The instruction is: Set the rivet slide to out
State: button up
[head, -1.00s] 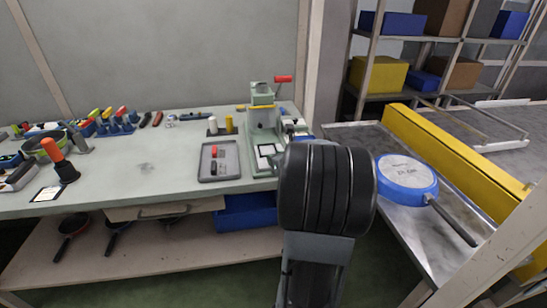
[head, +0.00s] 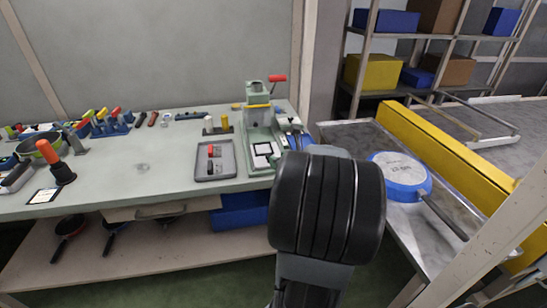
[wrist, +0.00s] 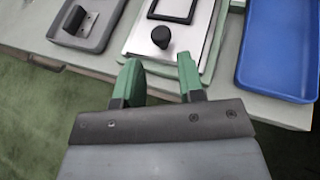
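The green press (head: 257,110) stands on the bench, with a pale plate (head: 262,153) at its front that looks like the rivet slide. In the wrist view, the plate (wrist: 135,45) is silvery, with a black knob (wrist: 161,37) near its front and a black-framed window (wrist: 175,10) behind. My gripper (wrist: 160,70) has green fingers, apart and empty, just in front of the plate and short of the knob. In the head view my own arm hides the gripper.
A grey tray (head: 229,171) with small red and black items lies left of the press; a blue tray (wrist: 253,75) lies to the right in the wrist view. A blue pan (head: 400,178) lies on the metal table at right, beside a yellow rail (head: 440,140).

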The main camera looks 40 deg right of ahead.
jog(key=p+v, duration=0.1)
jog(key=v, duration=0.7)
jog(key=shift+s, duration=0.35)
jog(key=s+a+f+n+g+y+p, duration=0.15)
jog(key=a+n+g+p, duration=0.35)
jog(key=n, duration=0.6)
jog(key=s+a+n+g+y, duration=0.1)
jog(key=a+n+g+y, duration=0.15)
jog(key=a+n, duration=0.6)
jog(key=a+r+n+g+h+p, duration=0.1)
jog(key=a+r+n+p, duration=0.3)
jog(key=a+n, duration=0.3)
jog(key=w+a+r+n+g+h+p, duration=0.1)
jog(key=a+r+n+p, duration=0.3)
jog(key=n, duration=0.7)
jog(key=a+r, duration=0.2)
jog(key=a, duration=0.1)
jog(key=shift+r, duration=0.3)
jog(key=shift+w+n, duration=0.15)
jog(key=shift+n, duration=0.1)
